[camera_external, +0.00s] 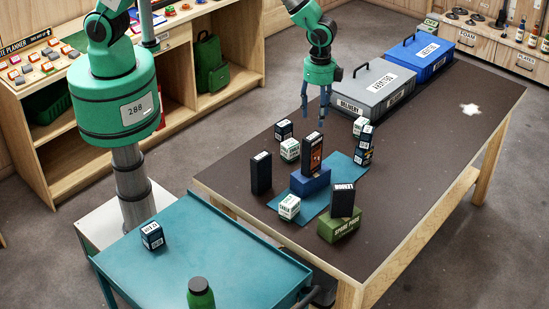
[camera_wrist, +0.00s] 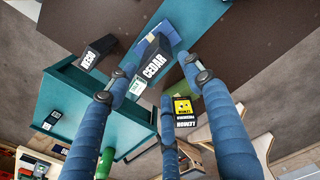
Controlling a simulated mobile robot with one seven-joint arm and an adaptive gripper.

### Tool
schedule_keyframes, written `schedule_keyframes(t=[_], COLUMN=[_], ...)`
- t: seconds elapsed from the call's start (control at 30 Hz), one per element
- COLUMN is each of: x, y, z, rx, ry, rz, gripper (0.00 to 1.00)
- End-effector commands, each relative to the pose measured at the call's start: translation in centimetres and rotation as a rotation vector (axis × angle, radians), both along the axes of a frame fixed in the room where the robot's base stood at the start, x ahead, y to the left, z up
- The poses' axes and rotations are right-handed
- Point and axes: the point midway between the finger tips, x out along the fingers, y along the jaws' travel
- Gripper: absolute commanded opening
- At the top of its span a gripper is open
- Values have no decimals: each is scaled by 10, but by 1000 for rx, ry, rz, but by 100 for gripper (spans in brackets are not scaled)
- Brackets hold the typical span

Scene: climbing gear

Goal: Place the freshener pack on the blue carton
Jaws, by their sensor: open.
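A black freshener pack marked LEMON, with a yellow face (camera_wrist: 185,111), shows in the wrist view beside my fingers. It appears to be the black pack (camera_external: 343,200) on the green carton in the external view. The blue carton (camera_external: 311,182) stands on a blue mat. A tall black pack with an orange face (camera_external: 313,152) stands upright on that carton; in the wrist view a black pack there reads CEDAR (camera_wrist: 154,62). My gripper (camera_external: 314,116) is open and empty, above the table behind the packs. Its blue fingers spread in the wrist view (camera_wrist: 158,70).
The green carton (camera_external: 339,226) is at the table's near side. A black box (camera_external: 261,173), small white-and-green boxes (camera_external: 289,207) and a dark stack (camera_external: 365,145) crowd the mat. Grey (camera_external: 377,88) and blue (camera_external: 417,59) cases stand behind. The table's right side is clear.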

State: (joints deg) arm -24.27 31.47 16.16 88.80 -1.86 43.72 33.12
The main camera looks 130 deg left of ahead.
Motion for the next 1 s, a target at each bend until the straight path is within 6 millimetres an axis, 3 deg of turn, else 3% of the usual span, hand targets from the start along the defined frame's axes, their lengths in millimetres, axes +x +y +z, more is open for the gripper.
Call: schedule_keyframes(t=[0.23, 0.37, 0.67, 1.0], x=[0, -1, -18, -61], y=[-3, -12, -57, -119], z=[7, 27, 112, 213], rx=[2, 8, 28, 47], ry=[-4, -16, -68, -143], rz=[0, 2, 16, 36], gripper=[52, 52, 52, 52])
